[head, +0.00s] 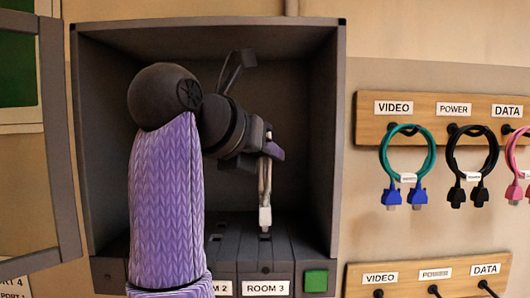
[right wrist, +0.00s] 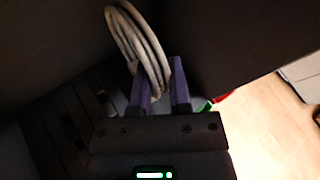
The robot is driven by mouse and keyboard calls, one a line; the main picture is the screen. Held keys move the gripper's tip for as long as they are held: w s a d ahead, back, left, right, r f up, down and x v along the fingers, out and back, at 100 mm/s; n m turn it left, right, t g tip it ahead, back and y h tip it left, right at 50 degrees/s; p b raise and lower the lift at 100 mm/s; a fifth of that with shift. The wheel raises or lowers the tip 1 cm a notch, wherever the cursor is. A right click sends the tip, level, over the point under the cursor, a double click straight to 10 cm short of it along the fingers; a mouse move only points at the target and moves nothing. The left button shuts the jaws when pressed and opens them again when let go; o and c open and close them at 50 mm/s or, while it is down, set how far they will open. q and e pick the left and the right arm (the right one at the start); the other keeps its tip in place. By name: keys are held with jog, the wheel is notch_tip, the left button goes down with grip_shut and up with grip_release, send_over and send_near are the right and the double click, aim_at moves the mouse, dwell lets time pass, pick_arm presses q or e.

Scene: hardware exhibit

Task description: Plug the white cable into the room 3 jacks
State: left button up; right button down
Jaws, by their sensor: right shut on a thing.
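My right gripper (head: 268,148), with purple fingers, is inside the dark open box and shut on the white cable (head: 264,180). The cable hangs down from the fingers. Its white plug (head: 265,216) is at the lower end, right above a dark jack (head: 265,237) in the room 3 panel. I cannot tell whether the plug touches the panel. The room 3 label (head: 266,288) is on the front edge below. In the right wrist view the looped white cable (right wrist: 147,48) sits between the purple fingers of my right gripper (right wrist: 162,80). My left gripper is out of view.
The dark box (head: 330,130) has walls close around my right arm. A green button (head: 315,281) is right of the room 3 label. To the right, wooden racks (head: 372,128) hold a green-blue cable (head: 382,155), a black cable (head: 450,160) and a pink cable (head: 511,150). A box door (head: 58,130) stands open at left.

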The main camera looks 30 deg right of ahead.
jog(key=shift+f+b, duration=0.6)
jog(key=shift+f, duration=0.45)
dwell(2.0)
grip_release()
dwell(0.7)
jog(key=p+v, duration=0.1)
jog(key=v, duration=0.6)
jog(key=shift+a, duration=0.2)
dwell(0.5)
